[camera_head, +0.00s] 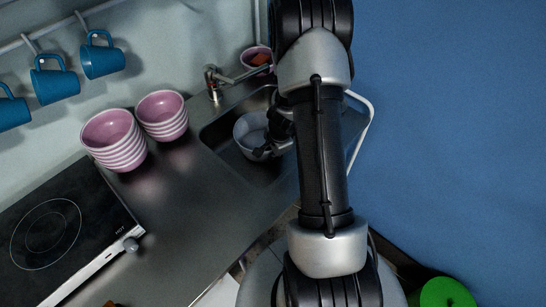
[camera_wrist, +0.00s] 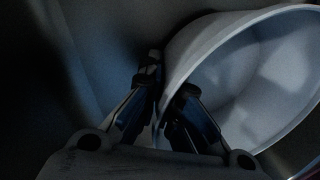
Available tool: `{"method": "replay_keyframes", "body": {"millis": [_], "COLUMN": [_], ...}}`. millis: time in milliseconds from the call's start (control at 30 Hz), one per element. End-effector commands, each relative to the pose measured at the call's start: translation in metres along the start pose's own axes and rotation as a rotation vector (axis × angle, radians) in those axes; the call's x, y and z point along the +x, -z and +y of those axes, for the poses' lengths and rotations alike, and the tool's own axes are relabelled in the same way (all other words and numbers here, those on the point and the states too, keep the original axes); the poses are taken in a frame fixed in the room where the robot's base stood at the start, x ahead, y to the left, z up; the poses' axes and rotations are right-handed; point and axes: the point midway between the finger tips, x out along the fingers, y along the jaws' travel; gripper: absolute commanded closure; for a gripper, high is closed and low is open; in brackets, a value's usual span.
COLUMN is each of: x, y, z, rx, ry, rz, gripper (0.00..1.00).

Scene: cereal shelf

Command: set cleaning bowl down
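A plain white bowl (camera_head: 250,132) is in the sink basin (camera_head: 222,130), partly hidden behind my arm in the head view. It also shows large and tilted in the wrist view (camera_wrist: 245,75), with its opening to the right. My gripper (camera_head: 268,148) is at the bowl's near right side. In the wrist view, my gripper's two fingers (camera_wrist: 165,105) stand on either side of the bowl's rim and look closed on its wall. Whether the bowl's base touches the sink floor cannot be seen.
Two stacks of pink-striped bowls (camera_head: 114,139) (camera_head: 162,115) stand left of the sink, near the tap (camera_head: 213,83). A small pink bowl (camera_head: 257,60) sits behind the sink. A cooktop (camera_head: 62,230) lies at lower left. Blue mugs (camera_head: 101,55) hang on the wall. Counter between cooktop and sink is clear.

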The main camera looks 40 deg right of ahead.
Motion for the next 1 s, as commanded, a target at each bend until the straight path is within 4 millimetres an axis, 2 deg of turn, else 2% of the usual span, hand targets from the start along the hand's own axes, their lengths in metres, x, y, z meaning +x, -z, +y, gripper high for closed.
{"method": "replay_keyframes", "body": {"millis": [267,300,600,1000], "x": [0.0025,0.0030,0.0017,-0.0029], "y": [0.0003,0.0002,0.0001,0.0001], "z": [0.0000,0.0004,0.0002,-0.0010], "rx": [0.000,0.000,0.000,0.000], "ry": [0.002,0.001,0.001,0.001], "rz": [0.001,0.000,0.000,0.000], "gripper": [1.00,0.95,0.75,0.75]}}
